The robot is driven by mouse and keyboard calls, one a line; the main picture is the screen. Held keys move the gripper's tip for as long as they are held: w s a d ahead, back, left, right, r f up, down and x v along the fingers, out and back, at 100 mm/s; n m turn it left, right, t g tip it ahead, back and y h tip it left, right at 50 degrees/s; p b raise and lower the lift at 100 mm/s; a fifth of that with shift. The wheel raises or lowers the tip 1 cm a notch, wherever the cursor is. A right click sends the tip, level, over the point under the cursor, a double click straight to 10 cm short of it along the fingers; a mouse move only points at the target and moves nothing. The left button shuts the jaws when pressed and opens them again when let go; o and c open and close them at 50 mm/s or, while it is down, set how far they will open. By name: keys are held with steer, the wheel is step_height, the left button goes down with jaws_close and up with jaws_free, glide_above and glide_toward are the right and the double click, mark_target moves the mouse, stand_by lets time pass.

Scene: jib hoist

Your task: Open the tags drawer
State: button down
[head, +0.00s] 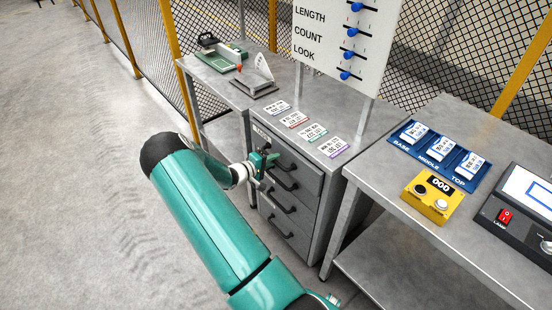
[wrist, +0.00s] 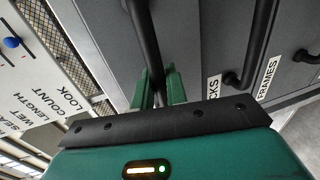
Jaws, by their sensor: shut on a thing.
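A grey drawer cabinet (head: 316,185) stands under the bench, its drawers stacked one above another with black bar handles. My gripper (head: 262,162) is at the upper part of the drawer fronts. In the wrist view, its green fingers (wrist: 160,88) are shut on a black bar handle (wrist: 146,42). The neighbouring drawers carry a label ending in "CKS" (wrist: 214,88) and a "FRAMES" label (wrist: 268,78). The label of the gripped drawer is hidden or too small to read. The drawer fronts look about flush.
Several cards (head: 315,132) lie on the cabinet top. A board with blue sliders (head: 350,40) stands behind it. A second bench at the right holds a blue tray (head: 408,147), a yellow button box (head: 433,198) and a console (head: 520,205). Open floor lies at the left.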

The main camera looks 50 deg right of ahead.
steer(key=f+v, duration=0.2)
steer(key=v, duration=1.1)
steer(key=a+f+v, duration=0.1)
steer(key=f+v, duration=0.2)
steer(key=v, duration=1)
steer(key=shift+a+f, duration=0.2)
steer(key=shift+a, duration=0.1)
steer(key=c, duration=1.5)
jaws_free()
steer(key=v, duration=1.4)
